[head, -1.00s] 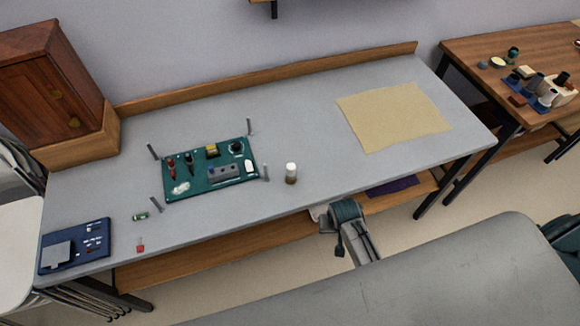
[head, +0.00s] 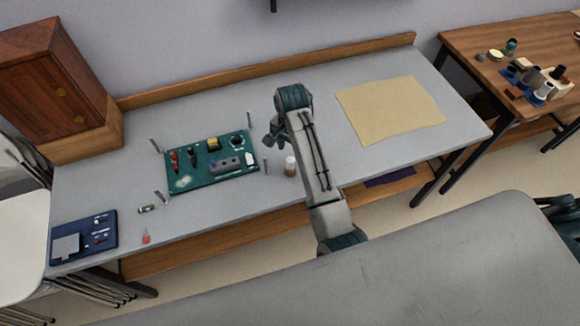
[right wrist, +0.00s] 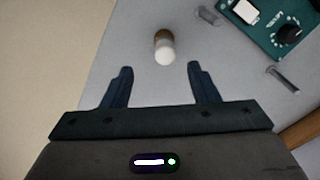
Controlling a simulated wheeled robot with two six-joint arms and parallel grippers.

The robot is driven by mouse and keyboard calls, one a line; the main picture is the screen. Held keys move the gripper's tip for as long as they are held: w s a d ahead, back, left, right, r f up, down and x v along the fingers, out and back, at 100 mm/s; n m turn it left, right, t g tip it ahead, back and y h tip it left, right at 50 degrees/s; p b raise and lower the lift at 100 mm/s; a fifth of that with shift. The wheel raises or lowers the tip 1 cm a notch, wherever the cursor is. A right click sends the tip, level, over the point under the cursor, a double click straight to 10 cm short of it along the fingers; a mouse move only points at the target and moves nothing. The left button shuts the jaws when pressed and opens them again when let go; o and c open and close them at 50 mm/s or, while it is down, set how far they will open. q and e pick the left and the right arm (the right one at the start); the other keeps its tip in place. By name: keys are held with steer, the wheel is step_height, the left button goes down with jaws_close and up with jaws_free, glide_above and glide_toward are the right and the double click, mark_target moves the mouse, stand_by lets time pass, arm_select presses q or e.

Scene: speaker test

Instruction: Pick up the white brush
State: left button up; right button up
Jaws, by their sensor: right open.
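The white brush (head: 290,166) is a small upright piece with a white top and a brown lower part, standing on the grey table just right of the green board. In the right wrist view the brush (right wrist: 164,52) is seen from above, ahead of the gap between my fingertips and touching neither. My right gripper (head: 271,141) is over the table near the board's right edge, above and a little left of the brush. In the right wrist view its two fingers (right wrist: 160,70) are apart with nothing between them. My left gripper is not in view.
The green board (head: 205,187) with several parts on it has upright grey posts around it; one post (head: 265,167) stands close to the brush. A tan sheet (head: 390,112) lies to the right. A blue tray (head: 72,225) is at the front left. A wooden ledge (head: 200,89) runs along the back.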

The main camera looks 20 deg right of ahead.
mark_target(290, 165)
steer(key=shift+w+a+f, duration=0.15)
steer(key=shift+w+f, duration=0.05)
step_height(290, 165, down, 4)
steer(key=shift+f+p, duration=0.2)
steer(key=shift+p, duration=0.4)
step_height(290, 165, down, 4)
steer(key=shift+w+f+p, duration=0.15)
steer(key=shift+f+p, duration=0.05)
steer(key=shift+p, duration=0.75)
steer(key=shift+f, duration=0.6)
steer(key=c, duration=1)
steer(key=shift+r, duration=0.2)
steer(key=shift+c, duration=0.2)
